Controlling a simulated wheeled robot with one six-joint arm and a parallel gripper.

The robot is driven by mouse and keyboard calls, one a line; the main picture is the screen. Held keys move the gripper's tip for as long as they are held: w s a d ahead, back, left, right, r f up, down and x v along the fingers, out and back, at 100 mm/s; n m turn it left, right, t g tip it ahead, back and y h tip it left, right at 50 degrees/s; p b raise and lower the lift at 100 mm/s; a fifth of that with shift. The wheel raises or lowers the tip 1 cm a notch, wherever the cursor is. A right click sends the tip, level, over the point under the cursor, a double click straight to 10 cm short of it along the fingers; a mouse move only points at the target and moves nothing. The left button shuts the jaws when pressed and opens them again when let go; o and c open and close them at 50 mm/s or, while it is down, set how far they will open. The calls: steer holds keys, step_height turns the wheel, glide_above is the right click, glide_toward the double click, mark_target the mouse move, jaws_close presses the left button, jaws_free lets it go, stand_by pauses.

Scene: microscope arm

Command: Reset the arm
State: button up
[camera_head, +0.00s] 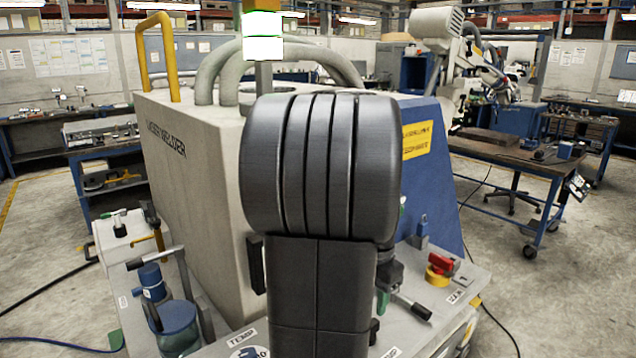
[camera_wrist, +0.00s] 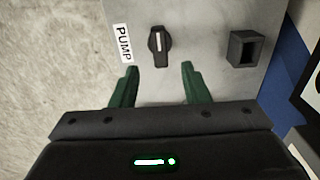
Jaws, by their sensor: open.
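My gripper (camera_wrist: 160,68) is open, with its two green fingers spread and nothing between their tips. A black rotary knob (camera_wrist: 159,44) with a white mark sits on a grey panel (camera_wrist: 205,25), just past the gap between the fingertips. A label reading PUMP (camera_wrist: 123,44) is left of the knob. In the head view my own dark arm fills the middle and hides most of my gripper and part of the panel. A white jointed arm (camera_head: 436,24) stands at the back right; I cannot tell whether it is the arm in the task.
A black square-holed block (camera_wrist: 244,48) stands right of the knob. In the head view, a large machine (camera_head: 205,150) stands behind the panel. A red and yellow switch (camera_head: 439,268) and a blue-topped jar (camera_head: 174,320) flank my arm. A workbench (camera_head: 510,152) is at right.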

step_height(320, 180, down, 8)
steer(key=shift+f, duration=0.1)
stand_by(0.4)
step_height(320, 180, up, 14)
step_height(320, 180, down, 14)
steer(key=n, duration=0.5)
steer(key=shift+n, duration=2.1)
